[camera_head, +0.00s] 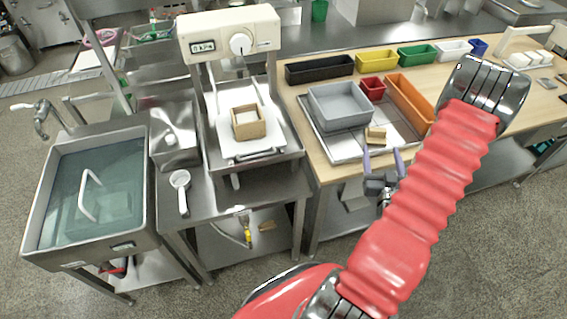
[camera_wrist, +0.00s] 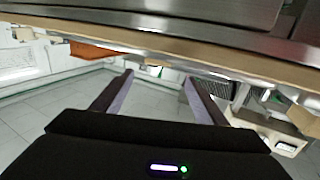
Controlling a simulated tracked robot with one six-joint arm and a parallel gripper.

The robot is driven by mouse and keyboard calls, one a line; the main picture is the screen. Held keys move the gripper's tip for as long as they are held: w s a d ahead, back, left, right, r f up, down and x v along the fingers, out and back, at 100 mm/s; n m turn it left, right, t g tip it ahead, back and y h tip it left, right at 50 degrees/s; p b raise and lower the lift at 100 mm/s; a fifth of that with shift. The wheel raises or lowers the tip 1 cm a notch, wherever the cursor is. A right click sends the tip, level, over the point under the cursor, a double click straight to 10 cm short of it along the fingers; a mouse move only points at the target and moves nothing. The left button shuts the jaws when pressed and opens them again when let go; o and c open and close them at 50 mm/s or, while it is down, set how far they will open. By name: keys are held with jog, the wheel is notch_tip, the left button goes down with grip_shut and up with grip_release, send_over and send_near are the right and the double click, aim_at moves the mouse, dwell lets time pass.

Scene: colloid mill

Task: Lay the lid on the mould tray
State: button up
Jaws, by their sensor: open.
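A small open wooden box (camera_head: 248,122), which looks like the mould tray, sits on a white board under the press. A small wooden piece (camera_head: 375,135), possibly the lid, lies on a metal tray at the front of the wooden bench, beside a grey bin. My gripper (camera_head: 383,158) is open and empty at the bench's front edge, just in front of the wooden piece. In the wrist view my open fingers (camera_wrist: 157,77) point under the bench edge, with nothing between them.
The grey bin (camera_head: 340,105) and an orange bin (camera_head: 409,100) stand near the wooden piece. The press (camera_head: 232,40) rises over the wooden box. A water-filled sink (camera_head: 95,195) and a white ladle (camera_head: 181,185) are at left. The bench edge (camera_wrist: 110,30) crosses the wrist view.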

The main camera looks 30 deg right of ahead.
jog(key=w+r, duration=0.1)
jog(key=w, duration=0.1)
jog(key=w+a+r+n+y, duration=0.1)
jog(key=w, duration=0.1)
jog(key=w+n+y, duration=0.1)
jog(key=w, duration=0.1)
jog(key=shift+w+a+r+g, duration=0.15)
jog(key=shift+a+r+g, duration=0.25)
jog(key=w+a+r+n+g+y, duration=0.2)
jog(key=w+a+r+g+y, duration=0.1)
jog(key=w+a+r, duration=0.6)
jog(key=s+a+r+n+g+y, duration=0.1)
jog(key=s+a+r, duration=0.15)
jog(key=a, duration=0.45)
jog(key=s+a+r+g+y, duration=0.1)
jog(key=s+a+r, duration=0.1)
jog(key=a+r, duration=0.35)
jog(key=s+a+r+n+g+y, duration=0.1)
jog(key=s+a+r+g+y, duration=0.2)
jog(key=s+a, duration=1.2)
jog(key=a+r, duration=0.1)
jog(key=a, duration=0.2)
jog(key=shift+a+n, duration=0.25)
jog(key=shift+n, duration=0.15)
